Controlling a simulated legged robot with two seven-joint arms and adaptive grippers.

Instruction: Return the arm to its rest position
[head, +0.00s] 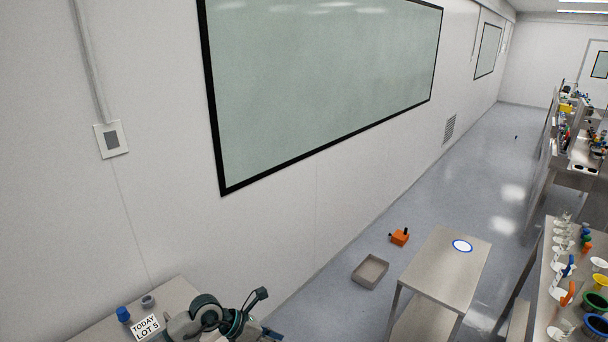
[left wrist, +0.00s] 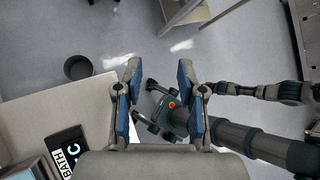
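In the left wrist view my left gripper (left wrist: 160,75) is open, its two blue-padded fingers wide apart with nothing between them. Beyond it my other arm comes in from the lower right. Its gripper, my right gripper (left wrist: 142,100), shows partly behind the left fingers, with its dark fingers spread and nothing seen in them. In the head view, part of one arm of mine with spread fingers shows at the bottom edge, left of centre. Its lower part is cut off by the frame.
A bench corner with a "TODAY LOT 5" sign (head: 146,326), blue cup (head: 123,314) and grey cup (head: 148,301) lies beside the arm. A tray (head: 371,271) and orange object (head: 399,237) lie on the floor near a steel table (head: 440,270). A dark bin (left wrist: 78,67) stands by a bench.

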